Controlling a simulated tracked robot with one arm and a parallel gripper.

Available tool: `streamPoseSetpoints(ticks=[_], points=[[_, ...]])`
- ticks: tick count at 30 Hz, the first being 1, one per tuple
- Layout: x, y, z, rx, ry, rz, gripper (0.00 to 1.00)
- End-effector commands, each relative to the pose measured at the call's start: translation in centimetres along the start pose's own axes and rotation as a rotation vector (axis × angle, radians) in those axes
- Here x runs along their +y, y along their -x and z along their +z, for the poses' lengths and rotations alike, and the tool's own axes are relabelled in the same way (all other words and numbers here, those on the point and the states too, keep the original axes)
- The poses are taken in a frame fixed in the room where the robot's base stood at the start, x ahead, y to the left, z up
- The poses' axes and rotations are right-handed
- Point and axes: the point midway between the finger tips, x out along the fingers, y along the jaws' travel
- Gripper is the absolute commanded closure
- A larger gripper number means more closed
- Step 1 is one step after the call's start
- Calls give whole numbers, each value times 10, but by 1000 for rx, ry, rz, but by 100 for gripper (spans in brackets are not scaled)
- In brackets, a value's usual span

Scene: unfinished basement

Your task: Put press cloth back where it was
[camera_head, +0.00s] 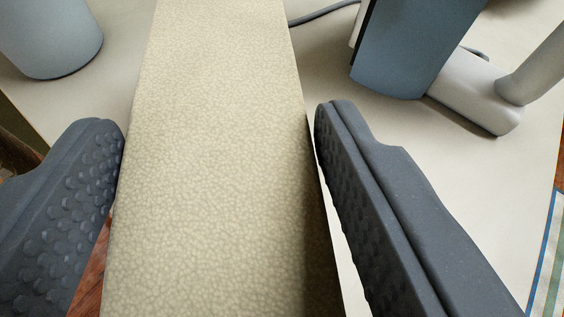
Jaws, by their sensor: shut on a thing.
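A long beige piece with a mottled, pebbled surface, which I take to be the press cloth (215,215), runs from the bottom of the view to its top edge. My gripper (219,140) is shut on it, with one dark grey finger at each side. The left finger's studded pad lies against the left edge, and the right finger's tip lies at the right edge. Both ends of the press cloth run out of view, so I cannot tell what its far end touches.
Beyond is an off-white tabletop (490,180). A blue-grey rounded object (50,35) stands at the top left. A blue device (410,45) with a pale base (480,95) and a dark cable (322,12) is at the top right. A striped item (548,270) shows at the right edge.

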Motion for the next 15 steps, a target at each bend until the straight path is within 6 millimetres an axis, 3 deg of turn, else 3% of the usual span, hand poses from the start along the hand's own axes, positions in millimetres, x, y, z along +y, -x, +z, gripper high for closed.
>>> streamPoseSetpoints(ticks=[8,15], points=[[12,-4,6,-3,9,-14,66],[11,-19,45,-7,9,-15,66]])
